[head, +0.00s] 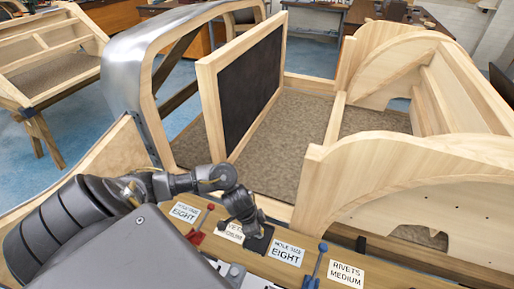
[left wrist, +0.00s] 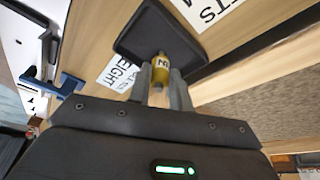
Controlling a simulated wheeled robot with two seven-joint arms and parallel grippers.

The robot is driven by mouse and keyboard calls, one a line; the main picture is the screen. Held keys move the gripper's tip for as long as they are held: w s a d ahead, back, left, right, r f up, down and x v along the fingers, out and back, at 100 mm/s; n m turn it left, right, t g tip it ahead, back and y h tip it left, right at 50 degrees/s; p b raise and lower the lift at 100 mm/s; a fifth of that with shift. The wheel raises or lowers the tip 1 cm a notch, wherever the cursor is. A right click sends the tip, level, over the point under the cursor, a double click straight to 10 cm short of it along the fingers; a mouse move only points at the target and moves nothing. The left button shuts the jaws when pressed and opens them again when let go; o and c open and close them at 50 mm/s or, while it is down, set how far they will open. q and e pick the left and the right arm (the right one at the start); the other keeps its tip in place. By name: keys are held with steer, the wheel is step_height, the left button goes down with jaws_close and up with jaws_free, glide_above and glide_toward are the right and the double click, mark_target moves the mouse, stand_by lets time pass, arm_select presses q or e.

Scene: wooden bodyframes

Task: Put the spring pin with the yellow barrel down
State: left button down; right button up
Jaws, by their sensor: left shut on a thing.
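The spring pin with the yellow barrel (left wrist: 160,68) is between the fingers of my left gripper (left wrist: 163,92) in the left wrist view. My left gripper is shut on it. A black square pad or shallow tray (left wrist: 135,40) lies just behind the pin in that view. I cannot tell whether the pin touches it. In the head view my left gripper (head: 250,228) is low over the wooden ledge, above the black pad (head: 262,244). The pin is hidden there by the gripper. My right gripper is not in view.
On the ledge, a red tool (head: 199,230) stands left of the gripper and a blue one (head: 316,266) right. Printed labels (head: 287,254) lie between them. A wooden bodyframe (head: 210,110) with a dark panel (head: 253,85) rises behind, and curved wooden sides (head: 420,165) stand at right.

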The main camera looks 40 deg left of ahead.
arm_select(q)
steer(key=c, duration=1.3)
jaws_free()
steer(key=shift+a+r, duration=0.1)
steer(key=shift+r, duration=0.35)
steer(key=p+v, duration=0.2)
steer(key=v, duration=0.9)
steer(key=shift+s+r+p, duration=0.1)
steer(key=shift+r+p, duration=0.05)
steer(key=shift+p, duration=0.25)
steer(key=shift+a, duration=0.1)
